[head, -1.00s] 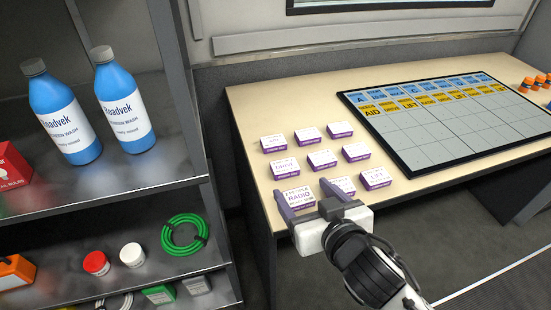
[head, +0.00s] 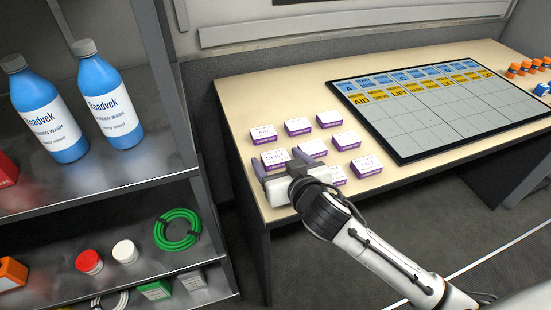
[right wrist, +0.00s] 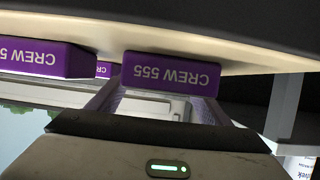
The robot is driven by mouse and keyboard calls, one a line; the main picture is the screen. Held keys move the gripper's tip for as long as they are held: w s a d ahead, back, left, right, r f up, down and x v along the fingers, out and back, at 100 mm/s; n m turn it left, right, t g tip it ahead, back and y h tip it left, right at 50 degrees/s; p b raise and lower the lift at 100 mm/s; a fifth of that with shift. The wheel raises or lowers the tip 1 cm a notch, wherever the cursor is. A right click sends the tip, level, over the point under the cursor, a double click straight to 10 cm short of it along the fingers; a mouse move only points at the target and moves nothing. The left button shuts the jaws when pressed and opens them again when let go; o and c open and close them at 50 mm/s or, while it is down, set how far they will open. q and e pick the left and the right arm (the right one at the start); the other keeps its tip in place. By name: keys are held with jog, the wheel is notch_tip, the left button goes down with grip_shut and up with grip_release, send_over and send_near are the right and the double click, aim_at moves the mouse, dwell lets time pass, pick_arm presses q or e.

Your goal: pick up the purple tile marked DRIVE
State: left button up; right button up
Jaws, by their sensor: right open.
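The purple-edged tile marked DRIVE (head: 274,158) lies flat on the table, left in the middle row of tiles, with its white top up. My right gripper (head: 279,156) is open and empty, its fingers reaching to either side of this tile in the head view. I cannot tell whether they touch it. The gripper's body hides most of the front-left tile. In the right wrist view, a purple tile edge reading CREW 555 (right wrist: 171,74) shows upside down ahead of the open fingers (right wrist: 160,98); its top word is not visible. My left gripper is not in view.
Other purple tiles surround it closely, including LIFT (head: 366,165) and AID (head: 263,133). A dark-framed board (head: 425,125) lies to the right on the table (head: 235,100). A metal shelf (head: 110,185) with blue bottles stands at left.

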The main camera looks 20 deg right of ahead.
jog(key=c, duration=1.1)
